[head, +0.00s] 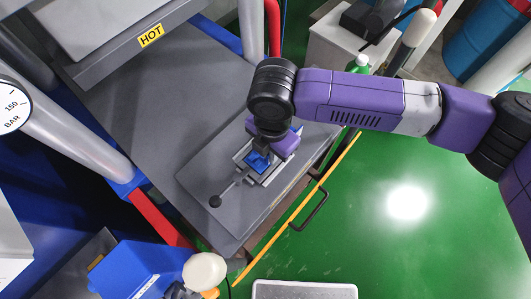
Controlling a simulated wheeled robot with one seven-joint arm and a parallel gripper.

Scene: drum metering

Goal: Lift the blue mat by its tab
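A small blue mat (257,163) shows partly in a light grey metal frame (274,174) on the grey plate. Its tab cannot be made out. My gripper (266,154) points down right over the frame, and its purple body and black wrist cover much of the mat. The fingertips are hidden or too small to tell, so I cannot see whether they are open, shut or touching the mat. Another bit of blue (297,129) shows at the far side of my gripper.
A lever with a black knob (215,201) sticks out from the frame to the lower left. The grey plate (215,170) lies on a dark grey bench (175,105). Green floor (400,245) is open at the right.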

